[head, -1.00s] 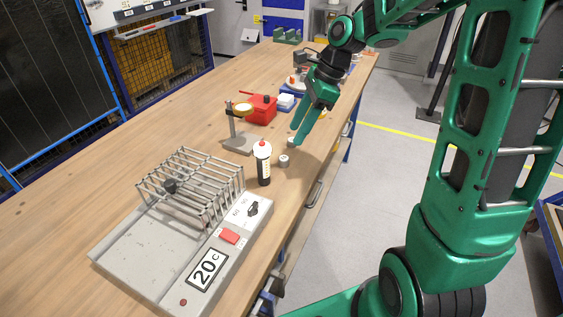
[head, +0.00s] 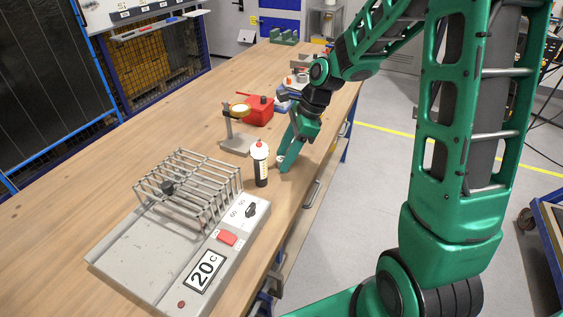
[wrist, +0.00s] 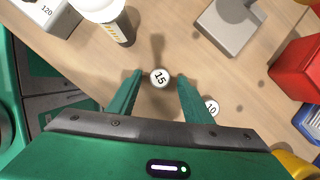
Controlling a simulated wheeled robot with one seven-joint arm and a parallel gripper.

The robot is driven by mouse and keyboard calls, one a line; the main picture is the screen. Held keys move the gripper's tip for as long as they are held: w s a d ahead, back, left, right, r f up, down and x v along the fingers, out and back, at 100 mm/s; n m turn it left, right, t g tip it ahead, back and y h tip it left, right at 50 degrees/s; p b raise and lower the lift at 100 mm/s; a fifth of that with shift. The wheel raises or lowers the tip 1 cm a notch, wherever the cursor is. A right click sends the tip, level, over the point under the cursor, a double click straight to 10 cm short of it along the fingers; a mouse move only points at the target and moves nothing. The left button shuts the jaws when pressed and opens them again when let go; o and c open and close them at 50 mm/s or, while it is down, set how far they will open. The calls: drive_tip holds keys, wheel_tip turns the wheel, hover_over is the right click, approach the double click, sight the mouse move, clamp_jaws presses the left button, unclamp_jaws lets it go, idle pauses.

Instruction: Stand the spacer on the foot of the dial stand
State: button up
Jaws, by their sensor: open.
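A small pale round spacer marked 15 (wrist: 160,78) stands on the table between the two fingertips of my gripper (wrist: 160,75) in the wrist view. My gripper is open, with a gap on each side of it. In the head view my gripper (head: 284,160) reaches down beside the bottle and partly hides this spacer (head: 280,158). A second round piece, marked 10 (wrist: 211,108), stands just outside the right finger in the wrist view. The dial stand (head: 234,128) has a flat grey foot (head: 238,146); the foot also shows in the wrist view (wrist: 228,30), bare on top.
A dark bottle with a red tip (head: 260,165) stands close to the left of my gripper. A grey heater unit with a wire rack (head: 125,255) fills the near table. A red box (head: 260,113) is beyond the stand. The table's left side is clear.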

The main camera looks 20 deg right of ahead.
drive_tip(key=shift+c, duration=0.4)
clamp_jaws()
